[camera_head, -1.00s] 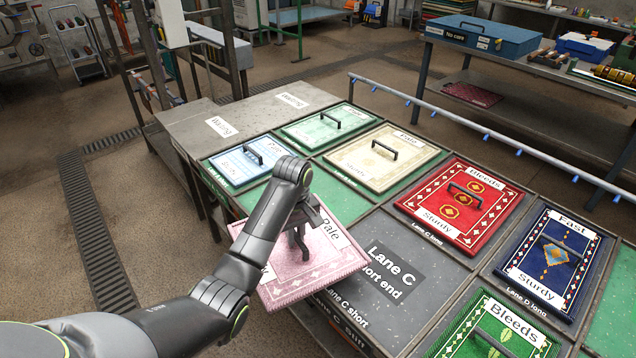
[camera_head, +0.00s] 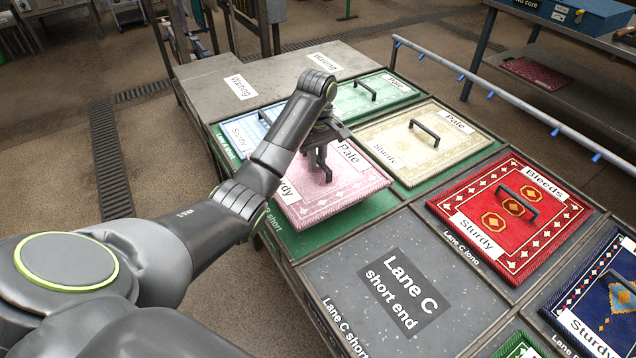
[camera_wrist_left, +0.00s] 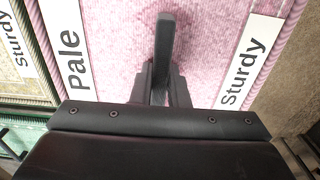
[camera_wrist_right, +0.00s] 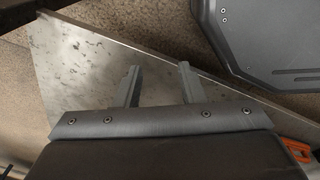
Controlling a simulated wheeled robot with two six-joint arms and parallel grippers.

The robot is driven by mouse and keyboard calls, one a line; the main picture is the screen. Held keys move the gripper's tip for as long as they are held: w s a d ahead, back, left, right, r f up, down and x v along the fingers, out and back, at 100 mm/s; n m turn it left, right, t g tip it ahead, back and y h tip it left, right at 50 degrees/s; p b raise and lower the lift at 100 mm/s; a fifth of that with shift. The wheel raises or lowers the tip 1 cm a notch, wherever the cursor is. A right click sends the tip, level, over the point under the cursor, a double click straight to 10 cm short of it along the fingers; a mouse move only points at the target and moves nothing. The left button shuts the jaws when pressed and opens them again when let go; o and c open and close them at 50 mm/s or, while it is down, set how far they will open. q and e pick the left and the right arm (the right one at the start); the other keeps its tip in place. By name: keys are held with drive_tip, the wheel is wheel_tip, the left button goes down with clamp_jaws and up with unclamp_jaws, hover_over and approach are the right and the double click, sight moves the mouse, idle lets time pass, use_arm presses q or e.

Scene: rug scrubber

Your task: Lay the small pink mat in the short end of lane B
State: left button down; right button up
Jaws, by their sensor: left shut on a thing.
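The small pink mat (camera_head: 330,203), labelled Pale and Sturdy, is over the green short end of lane B (camera_head: 345,228), whose label is partly covered. Green floor shows along the mat's front and right. I cannot tell whether the mat touches the floor. My left gripper (camera_head: 321,166) is shut on the mat's dark handle, above its middle. In the left wrist view the fingers (camera_wrist_left: 162,85) grip the handle, with the pink mat (camera_wrist_left: 205,50) beneath. My right gripper (camera_wrist_right: 161,75) is open and empty in the right wrist view.
The cream mat (camera_head: 400,165) lies behind and right of the pink one. A blue mat (camera_head: 243,132) and a mint mat (camera_head: 365,98) lie further back. The lane C short end (camera_head: 450,305) is bare. The red mat (camera_head: 540,235) lies right.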

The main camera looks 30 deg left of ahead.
sight(318, 168)
use_arm(q)
drive_tip(key=shift+w+f, duration=0.1)
drive_tip(key=shift+f, duration=0.75)
wheel_tip(318, 168, down, 4)
drive_tip(key=shift+r, duration=0.2)
drive_tip(key=shift+f, duration=0.4)
use_arm(e)
drive_tip(key=shift+w+f, duration=0.5)
drive_tip(key=shift+w, duration=0.2)
use_arm(q)
drive_tip(key=c, duration=1.4)
unclamp_jaws()
drive_tip(key=shift+f, duration=0.1)
use_arm(e)
drive_tip(key=shift+s, duration=0.1)
